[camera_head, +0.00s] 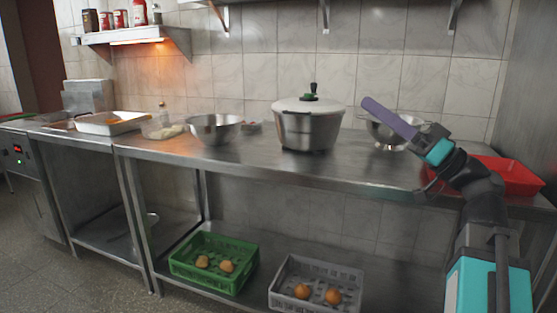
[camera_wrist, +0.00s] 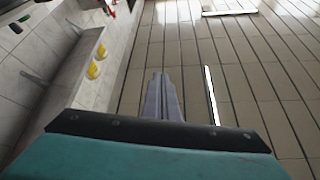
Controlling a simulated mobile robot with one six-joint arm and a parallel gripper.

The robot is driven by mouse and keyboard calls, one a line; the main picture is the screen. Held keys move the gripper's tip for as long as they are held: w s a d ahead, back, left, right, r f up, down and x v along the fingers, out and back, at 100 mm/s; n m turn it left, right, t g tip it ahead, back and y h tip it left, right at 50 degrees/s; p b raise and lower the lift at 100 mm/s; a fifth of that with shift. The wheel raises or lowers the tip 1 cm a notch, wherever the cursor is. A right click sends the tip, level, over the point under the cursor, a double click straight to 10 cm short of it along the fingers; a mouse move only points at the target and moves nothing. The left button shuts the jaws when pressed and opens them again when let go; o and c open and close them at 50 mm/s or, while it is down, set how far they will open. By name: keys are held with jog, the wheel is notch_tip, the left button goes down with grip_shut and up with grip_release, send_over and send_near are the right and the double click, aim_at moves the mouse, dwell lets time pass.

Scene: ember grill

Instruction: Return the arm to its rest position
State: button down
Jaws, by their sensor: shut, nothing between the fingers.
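My arm stands at the right of the head view, bent, with its lower part in front of the steel table (camera_head: 352,169). My gripper (camera_head: 368,103) points up and to the left, above the table top. Its purple fingers are together with nothing between them. The closed fingers (camera_wrist: 163,98) also show in the middle of the wrist view, which looks along them at a tiled surface with dark lines and a bright strip.
A lidded steel pot (camera_head: 308,128) stands left of my gripper. A steel bowl (camera_head: 385,137) is behind it, and a red tray (camera_head: 507,176) is behind my arm. Another bowl (camera_head: 214,129) stands farther left. Green (camera_head: 193,272) and grey (camera_head: 316,272) crates are on the lower shelf.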

jog(key=w+a+f+m+h+p, duration=0.2)
jog(key=w+a+f+m+p, duration=0.25)
jog(key=f, duration=0.45)
jog(key=w+a+f+m+h+p, duration=0.1)
jog(key=w+a+f+p, duration=0.2)
jog(key=w+f+p, duration=0.35)
jog(key=s+a+f+m+g+h+p, duration=0.1)
jog(key=a+f+g+h+p, duration=0.15)
jog(key=f, duration=0.75)
jog(key=s+a+f+m+g+h+p, duration=0.15)
jog(key=a+f, duration=0.25)
jog(key=f, duration=0.6)
jog(key=s+a+f+g+h+p, duration=0.1)
jog(key=s+a+f+g+p, duration=0.15)
jog(key=f, duration=0.75)
jog(key=s+f+g+h+p, duration=0.5)
jog(key=s+f+g, duration=0.2)
jog(key=s+f, duration=1.4)
jog(key=s+d+f+g+h+p, duration=0.1)
jog(key=s+d+f+h, duration=0.15)
jog(key=s, duration=0.25)
jog(key=s+d+f+g+h+p, duration=0.1)
jog(key=s+d+f+g, duration=0.15)
jog(key=s+f, duration=0.2)
jog(key=s+d+f+m+h, duration=0.1)
jog(key=d+h, duration=0.3)
jog(key=d, duration=0.5)
jog(key=shift+s+d+f+h+b, duration=0.2)
jog(key=shift+s+h+b, duration=0.15)
jog(key=shift+s, duration=0.5)
